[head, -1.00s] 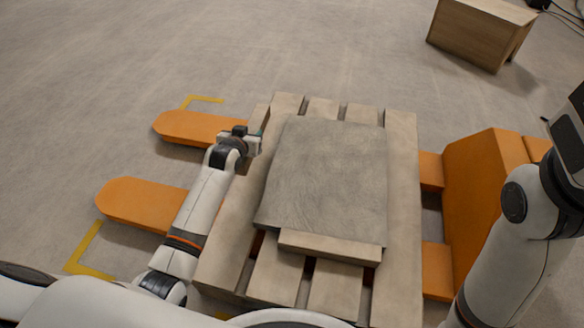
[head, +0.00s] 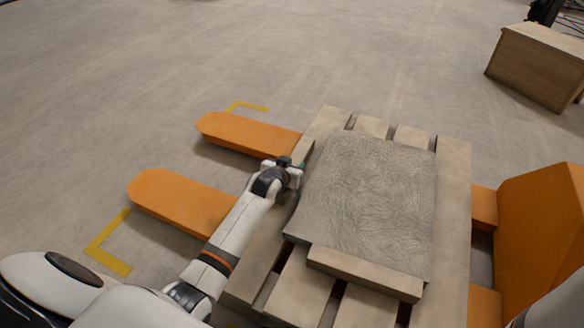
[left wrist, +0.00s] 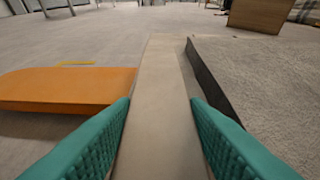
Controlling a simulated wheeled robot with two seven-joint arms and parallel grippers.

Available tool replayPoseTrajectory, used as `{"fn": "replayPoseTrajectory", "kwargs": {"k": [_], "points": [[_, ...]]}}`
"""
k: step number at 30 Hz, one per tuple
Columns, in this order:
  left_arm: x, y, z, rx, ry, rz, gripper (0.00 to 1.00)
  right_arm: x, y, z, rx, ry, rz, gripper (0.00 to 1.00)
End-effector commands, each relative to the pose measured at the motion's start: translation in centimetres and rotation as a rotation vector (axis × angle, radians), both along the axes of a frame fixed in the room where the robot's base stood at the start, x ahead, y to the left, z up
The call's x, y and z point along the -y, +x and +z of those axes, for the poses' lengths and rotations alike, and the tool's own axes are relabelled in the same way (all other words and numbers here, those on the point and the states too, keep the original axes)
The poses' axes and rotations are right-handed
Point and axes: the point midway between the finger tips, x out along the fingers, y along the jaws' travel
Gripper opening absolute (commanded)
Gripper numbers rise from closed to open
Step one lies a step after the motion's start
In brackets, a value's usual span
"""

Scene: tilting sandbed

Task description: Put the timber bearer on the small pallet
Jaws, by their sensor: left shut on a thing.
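The timber bearer (left wrist: 162,75) is a pale, long plank. In the left wrist view it runs straight ahead between the two teal fingers of my left gripper (left wrist: 160,103), which is shut on it. In the head view my left gripper (head: 296,170) is at the left edge of the pallet (head: 455,195), and little of the bearer can be made out there. The pallet is pale wood with spaced boards. I cannot tell whether the bearer touches it. My right gripper is not in view.
A grey, rough-topped slab (head: 370,195) lies on the pallet, with a short plank (head: 364,272) across its front edge. Orange forks (head: 180,200) stick out left, and an orange body (head: 545,225) stands right. A wooden box (head: 540,67) is far right.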

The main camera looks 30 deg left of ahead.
Motion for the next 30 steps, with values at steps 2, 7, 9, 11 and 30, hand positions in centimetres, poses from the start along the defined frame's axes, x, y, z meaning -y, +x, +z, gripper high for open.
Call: {"fn": "replayPoseTrajectory", "kwargs": {"k": [2, 7, 9, 11, 30], "points": [[0.0, 0.0, 0.1, 0.002, 0.000, 0.000, 0.10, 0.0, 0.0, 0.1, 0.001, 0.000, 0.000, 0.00], [0.0, 0.0, -0.1, 0.000, 0.000, 0.000, 0.59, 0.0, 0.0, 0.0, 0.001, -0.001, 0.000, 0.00], [0.0, 0.0, -0.1, 0.000, 0.000, 0.000, 0.62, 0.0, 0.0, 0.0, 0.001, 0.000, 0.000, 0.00], [0.0, 0.0, -0.1, 0.000, 0.000, 0.000, 0.62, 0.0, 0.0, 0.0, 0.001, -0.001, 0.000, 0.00], [0.6, -6.7, 3.8, -0.003, 0.000, 0.000, 0.62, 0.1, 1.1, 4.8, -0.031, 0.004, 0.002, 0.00]]}}
